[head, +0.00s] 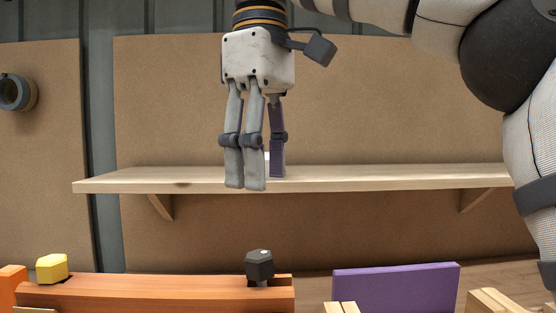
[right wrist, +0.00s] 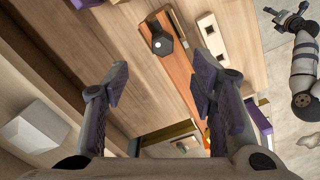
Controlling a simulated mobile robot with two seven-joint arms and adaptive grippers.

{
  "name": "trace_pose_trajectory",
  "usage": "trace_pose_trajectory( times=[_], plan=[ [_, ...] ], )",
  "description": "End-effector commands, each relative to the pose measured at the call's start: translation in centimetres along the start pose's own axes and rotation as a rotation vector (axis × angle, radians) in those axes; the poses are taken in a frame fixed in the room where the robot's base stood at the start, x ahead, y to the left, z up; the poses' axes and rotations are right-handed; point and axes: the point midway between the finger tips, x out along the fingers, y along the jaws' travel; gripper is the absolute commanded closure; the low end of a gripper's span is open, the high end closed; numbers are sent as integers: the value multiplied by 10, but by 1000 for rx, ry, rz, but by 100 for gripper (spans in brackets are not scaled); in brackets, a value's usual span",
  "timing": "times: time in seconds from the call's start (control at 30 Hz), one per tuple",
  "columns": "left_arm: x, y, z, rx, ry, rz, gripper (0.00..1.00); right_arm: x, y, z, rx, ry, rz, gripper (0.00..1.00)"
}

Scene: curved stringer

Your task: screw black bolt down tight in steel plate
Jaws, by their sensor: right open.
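The black bolt (head: 260,265) stands upright with its hexagonal head above the right end of an orange beam (head: 160,289) in the head view. In the right wrist view the bolt (right wrist: 162,44) shows from above, beyond the fingertips. My right gripper (head: 254,183) is open and empty. It points down and hangs above the bolt in the head view, clear of it; its fingers also frame the right wrist view (right wrist: 160,88). My left gripper (right wrist: 290,20) seems to be the small grey one at the upper right there; its jaws are unclear. I cannot pick out a steel plate.
A yellow bolt (head: 52,267) stands at the beam's left end. A purple block (head: 397,289) is to the right, with pale wooden pieces (head: 490,302) near it. A wooden shelf (head: 380,178) runs across the wall behind my right gripper. A grey ring (head: 15,92) hangs at the left.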

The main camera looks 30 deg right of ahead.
Motion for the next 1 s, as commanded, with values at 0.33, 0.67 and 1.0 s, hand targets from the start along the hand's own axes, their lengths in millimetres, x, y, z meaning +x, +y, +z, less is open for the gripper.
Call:
trace_pose_trajectory(
  times=[0.33,0.67,1.0],
  plan=[
    [0,0,0,-1,1,-1,47,57,-1,1,4,-1,-2,48],
    [0,0,0,-1,1,0,47,115,-1,0,5,2,0,48],
    [0,0,0,-1,1,0,47,120,-1,0,6,3,2,51]
  ],
)
